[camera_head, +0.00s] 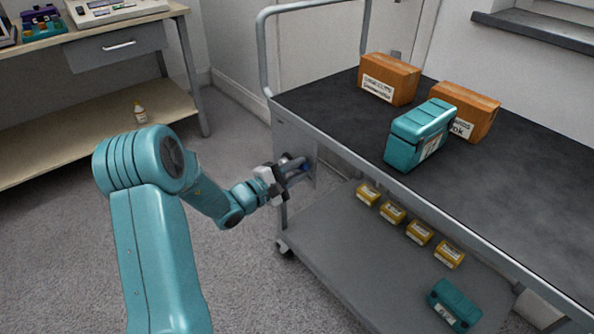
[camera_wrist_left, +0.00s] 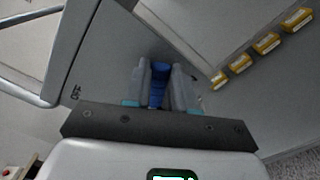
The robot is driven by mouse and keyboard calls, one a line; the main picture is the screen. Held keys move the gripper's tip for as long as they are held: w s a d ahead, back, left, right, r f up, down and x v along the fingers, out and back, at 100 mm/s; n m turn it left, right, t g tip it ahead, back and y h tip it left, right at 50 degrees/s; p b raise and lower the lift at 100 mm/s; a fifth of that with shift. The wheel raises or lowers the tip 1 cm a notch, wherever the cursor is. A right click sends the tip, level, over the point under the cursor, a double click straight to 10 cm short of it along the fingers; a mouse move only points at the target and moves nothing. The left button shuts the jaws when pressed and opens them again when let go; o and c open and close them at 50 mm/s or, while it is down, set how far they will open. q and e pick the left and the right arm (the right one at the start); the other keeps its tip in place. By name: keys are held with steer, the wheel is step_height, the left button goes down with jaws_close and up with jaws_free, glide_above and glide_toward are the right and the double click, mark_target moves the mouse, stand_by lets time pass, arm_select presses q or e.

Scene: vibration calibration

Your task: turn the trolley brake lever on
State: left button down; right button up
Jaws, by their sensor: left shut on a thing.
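The trolley (camera_head: 360,263) stands on the right in the head view, with a grey panel (camera_head: 291,143) at its near left end. My left gripper (camera_head: 303,165) is at that panel. In the left wrist view, the blue brake lever (camera_wrist_left: 159,76) lies between the two grey fingers of my left gripper (camera_wrist_left: 160,88), which are shut on it. An "OFF" mark (camera_wrist_left: 77,91) shows on the panel to the left of the lever. In the head view the fingers hide most of the lever. My right gripper is in neither view.
Brown boxes (camera_head: 390,79) and a teal case (camera_head: 420,134) stand on the trolley's dark top. Several small yellow boxes (camera_head: 420,232) and another teal case (camera_head: 454,304) are on its lower shelf. A workbench (camera_head: 85,136) stands at the left. Carpet between is clear.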

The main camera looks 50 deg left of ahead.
arm_select(q)
steer(key=c, duration=0.9)
jaws_free()
steer(key=shift+s, duration=0.1)
steer(key=s+p, duration=0.1)
steer(key=s, duration=0.4)
steer(key=s+a+p, duration=0.1)
steer(key=s, duration=1)
steer(key=shift+a+p, duration=0.15)
steer(key=shift+p, duration=0.25)
